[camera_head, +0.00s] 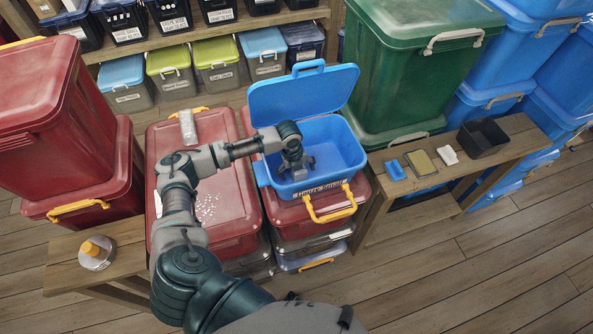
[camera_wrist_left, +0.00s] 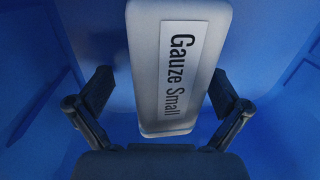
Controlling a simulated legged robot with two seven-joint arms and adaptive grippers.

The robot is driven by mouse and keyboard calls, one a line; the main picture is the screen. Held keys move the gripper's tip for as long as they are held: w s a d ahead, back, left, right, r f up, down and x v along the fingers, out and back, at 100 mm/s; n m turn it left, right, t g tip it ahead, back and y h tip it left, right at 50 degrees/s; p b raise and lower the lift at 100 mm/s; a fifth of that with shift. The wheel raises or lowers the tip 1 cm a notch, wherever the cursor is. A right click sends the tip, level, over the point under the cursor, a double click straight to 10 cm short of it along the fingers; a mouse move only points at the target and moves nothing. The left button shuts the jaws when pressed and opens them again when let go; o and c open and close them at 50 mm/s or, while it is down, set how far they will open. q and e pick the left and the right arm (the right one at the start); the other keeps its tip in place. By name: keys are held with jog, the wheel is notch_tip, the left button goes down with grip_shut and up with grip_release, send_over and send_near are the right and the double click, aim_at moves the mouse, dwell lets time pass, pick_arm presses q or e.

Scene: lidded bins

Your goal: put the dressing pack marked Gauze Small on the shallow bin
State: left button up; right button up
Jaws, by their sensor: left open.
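The dressing pack (camera_wrist_left: 150,75) is a pale rounded block with a white label reading "Gauze Small". In the left wrist view it lies between the two fingers of my left gripper (camera_wrist_left: 162,88), with blue walls around it. The fingers are open, with a visible gap at the left finger. In the head view my left gripper (camera_head: 297,163) reaches down inside the open blue bin (camera_head: 343,150); the pack cannot be made out there. I cannot tell which bin is the shallow one. My right gripper is not in view.
The blue bin's raised lid (camera_head: 303,92) stands behind my gripper. A red bin (camera_head: 235,215) to the left carries a pale oblong item (camera_head: 188,126). The right bench (camera_head: 405,190) holds small items and a dark open box (camera_head: 484,139). Green bins (camera_head: 410,80) stand behind.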

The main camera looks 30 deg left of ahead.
pick_arm(q)
jog(key=shift+a+r, duration=0.15)
jog(key=r, duration=0.2)
jog(key=a+r, duration=0.1)
jog(key=r, duration=0.3)
jog(key=shift+s+a+r, duration=0.15)
jog(key=shift+s+a, duration=0.1)
jog(key=shift+s, duration=0.05)
jog(key=shift+d+r+b, duration=0.1)
jog(key=shift+r+b, duration=0.2)
jog(key=shift+d+r, duration=0.2)
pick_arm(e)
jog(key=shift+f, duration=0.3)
